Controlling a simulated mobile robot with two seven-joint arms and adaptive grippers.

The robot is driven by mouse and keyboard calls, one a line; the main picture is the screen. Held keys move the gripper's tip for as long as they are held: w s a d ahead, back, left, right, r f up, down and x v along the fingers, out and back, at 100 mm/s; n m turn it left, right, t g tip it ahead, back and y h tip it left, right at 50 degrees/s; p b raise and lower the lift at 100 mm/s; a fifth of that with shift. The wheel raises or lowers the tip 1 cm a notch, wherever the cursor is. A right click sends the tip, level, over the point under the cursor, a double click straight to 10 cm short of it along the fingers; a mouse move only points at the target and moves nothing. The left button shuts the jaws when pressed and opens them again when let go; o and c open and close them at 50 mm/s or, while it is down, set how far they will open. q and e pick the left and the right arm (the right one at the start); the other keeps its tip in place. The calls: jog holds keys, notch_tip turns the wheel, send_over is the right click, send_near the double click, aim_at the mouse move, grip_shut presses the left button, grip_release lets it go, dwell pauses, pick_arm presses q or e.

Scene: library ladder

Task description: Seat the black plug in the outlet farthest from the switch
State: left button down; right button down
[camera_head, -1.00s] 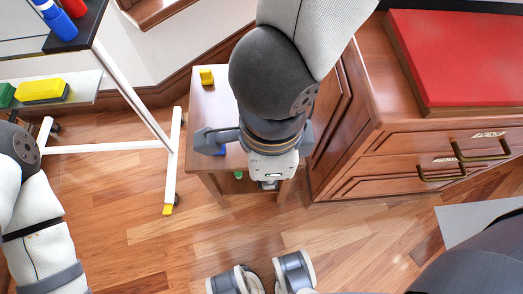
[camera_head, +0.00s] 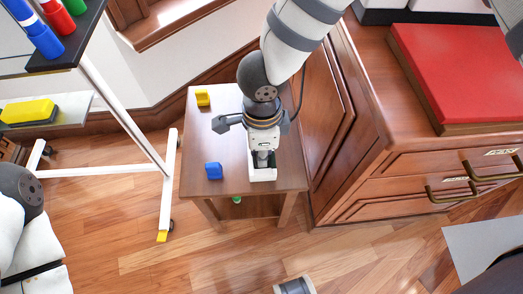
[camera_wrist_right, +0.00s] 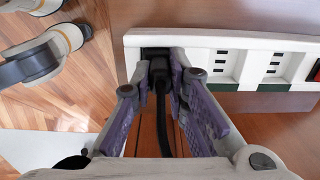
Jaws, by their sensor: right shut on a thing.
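A white power strip (camera_wrist_right: 225,42) lies on the small wooden table, with outlets along it and a red switch (camera_wrist_right: 315,70) at its right end in the right wrist view. In the head view the strip (camera_head: 262,175) shows just below my right gripper (camera_head: 262,158). In the wrist view my right gripper (camera_wrist_right: 160,75) is shut on the black plug (camera_wrist_right: 158,72), whose cord hangs down toward the camera. The plug is at the strip's left end, the end away from the switch. Fingers hide how deep it sits. My left gripper is out of view; only its arm shows.
A wooden cabinet (camera_head: 345,150) stands close on the right. A white-framed stand (camera_head: 130,115) is on the left.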

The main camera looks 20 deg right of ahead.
jog(key=shift+f, duration=0.1)
jog(key=c, duration=1.6)
grip_release()
